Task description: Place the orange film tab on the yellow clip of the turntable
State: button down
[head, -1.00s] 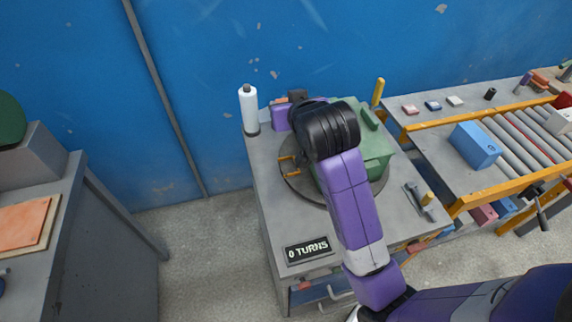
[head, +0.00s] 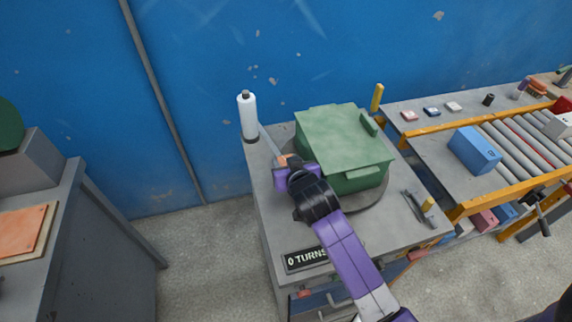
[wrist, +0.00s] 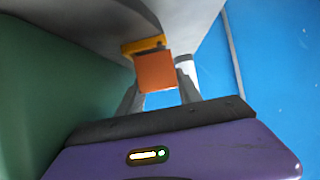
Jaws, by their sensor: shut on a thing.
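The orange film tab (wrist: 157,73) is between my gripper's fingertips (wrist: 160,86) in the wrist view, and my gripper is shut on it. The yellow clip (wrist: 142,46) shows right beside the tab there; I cannot tell whether they touch. In the head view the tab (head: 283,160) shows just beyond my gripper (head: 286,164), at the left side of the turntable (head: 372,198). My gripper and arm hide the clip in that view. A pale film strip (head: 270,140) runs from the white roll (head: 248,116) towards the tab.
A green box (head: 345,145) stands on the turntable, close to the right of my gripper. A "0 TURNS" display (head: 304,258) is at the table's front. A dark tool (head: 417,206) lies at right. A roller conveyor (head: 520,145) with a blue box (head: 474,148) stands further right.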

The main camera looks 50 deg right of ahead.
jog(key=shift+f, duration=0.55)
jog(key=shift+f, duration=0.2)
jog(key=c, duration=0.8)
grip_release()
